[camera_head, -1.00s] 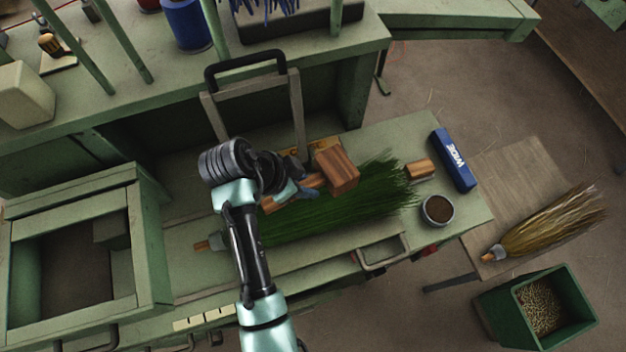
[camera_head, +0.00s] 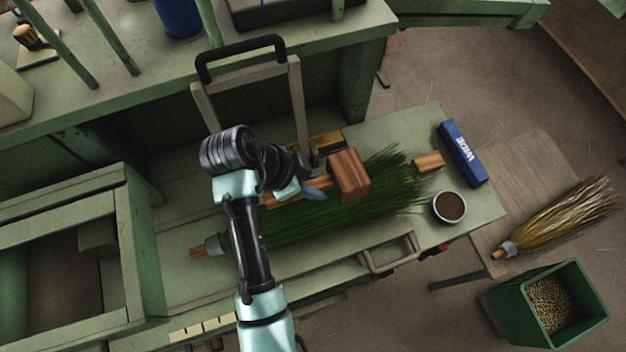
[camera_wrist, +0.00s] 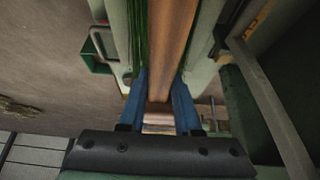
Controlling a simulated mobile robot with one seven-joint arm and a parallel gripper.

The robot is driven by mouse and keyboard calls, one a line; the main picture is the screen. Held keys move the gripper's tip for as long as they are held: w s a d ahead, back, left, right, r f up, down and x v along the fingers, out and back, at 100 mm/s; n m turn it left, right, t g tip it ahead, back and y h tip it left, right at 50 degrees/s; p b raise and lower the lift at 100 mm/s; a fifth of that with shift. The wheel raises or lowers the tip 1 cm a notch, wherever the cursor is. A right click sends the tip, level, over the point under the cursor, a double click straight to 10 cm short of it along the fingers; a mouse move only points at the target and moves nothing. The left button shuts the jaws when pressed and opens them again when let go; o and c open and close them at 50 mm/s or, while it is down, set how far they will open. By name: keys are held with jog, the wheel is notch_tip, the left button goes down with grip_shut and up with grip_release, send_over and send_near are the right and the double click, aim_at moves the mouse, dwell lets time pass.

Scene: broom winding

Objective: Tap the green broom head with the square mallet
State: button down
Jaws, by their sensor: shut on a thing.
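The square mallet has a striped brown wooden head (camera_head: 348,175), held just above the upper side of the green broom head. My gripper (camera_head: 316,188) is shut on the mallet's handle, which shows between the blue fingers in the wrist view (camera_wrist: 160,95). The green broom head (camera_head: 330,212) lies on the green bench, bristles to the right and its wooden stub (camera_head: 198,251) to the left. My arm covers part of the broom near the stub. In the head view I cannot tell whether the mallet touches the bristles.
A wooden block (camera_head: 428,163), a blue WIDE box (camera_head: 462,153) and a round cup (camera_head: 449,208) are right of the bristles. A black-handled frame (camera_head: 297,100) stands behind. A straw broom (camera_head: 555,220) lies on a side board, above a green bin (camera_head: 548,305).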

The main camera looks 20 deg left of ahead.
jog(key=shift+r, duration=0.1)
notch_tip(320, 180, down, 9)
jog(key=b, duration=0.6)
jog(key=shift+r+p, duration=0.5)
jog(key=shift+r, duration=0.25)
notch_tip(320, 180, up, 6)
jog(key=p, duration=0.6)
jog(key=shift+r, duration=0.1)
jog(key=shift+f, duration=0.2)
